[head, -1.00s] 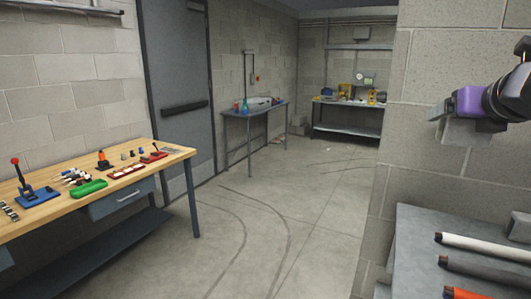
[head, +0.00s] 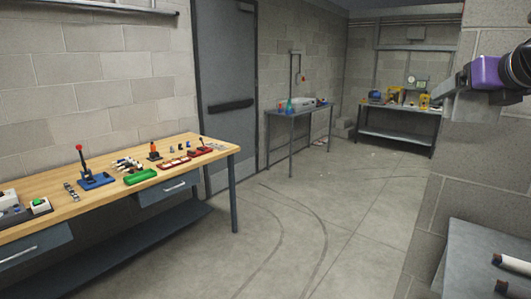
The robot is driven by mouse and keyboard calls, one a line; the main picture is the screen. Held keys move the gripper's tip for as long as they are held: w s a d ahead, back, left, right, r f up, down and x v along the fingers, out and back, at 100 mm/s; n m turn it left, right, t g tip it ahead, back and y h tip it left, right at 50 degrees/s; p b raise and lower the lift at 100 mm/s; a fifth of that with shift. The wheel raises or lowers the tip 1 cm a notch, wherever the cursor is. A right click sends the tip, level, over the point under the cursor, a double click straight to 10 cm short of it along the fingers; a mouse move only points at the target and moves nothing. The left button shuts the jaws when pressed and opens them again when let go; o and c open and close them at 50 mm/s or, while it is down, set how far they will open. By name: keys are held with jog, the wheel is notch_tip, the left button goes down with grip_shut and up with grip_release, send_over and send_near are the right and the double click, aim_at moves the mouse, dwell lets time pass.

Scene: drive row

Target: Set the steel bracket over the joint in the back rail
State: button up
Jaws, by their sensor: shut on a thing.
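My gripper (head: 462,84) is at the upper right of the head view, raised in front of the block wall corner. It is shut on a grey metal piece (head: 447,105), which looks like the steel bracket; its far side and exact shape are hard to make out. The piece is in the air, apart from the benches. I cannot pick out the back rail or its joint in this view.
A wooden-topped workbench (head: 60,222) with several small tools and fixtures stands at the left. A grey table (head: 295,111) and a farther bench (head: 395,137) stand at the back. A grey surface with rods (head: 470,250) is at the lower right. The middle floor is clear.

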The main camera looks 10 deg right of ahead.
jog(key=a+f, duration=0.5)
jog(key=f, duration=0.9)
jog(key=s+a+f, duration=0.1)
jog(key=a+f, duration=0.3)
jog(key=f, duration=1)
jog(key=a+f, duration=0.5)
jog(key=f, duration=1)
jog(key=s+a+f+n+y, duration=0.1)
jog(key=s+a+f, duration=0.1)
jog(key=s+f, duration=0.6)
jog(key=s+a+f+n+y, duration=0.15)
jog(key=s+f, duration=0.35)
jog(key=f, duration=0.6)
jog(key=s+a+f+n+t+y, duration=0.1)
jog(key=s+a+f+y, duration=0.1)
jog(key=a, duration=1)
jog(key=shift+s+f, duration=0.15)
jog(key=shift+s, duration=0.2)
jog(key=shift+n, duration=0.25)
jog(key=shift+s+d, duration=0.1)
jog(key=shift+d, duration=0.05)
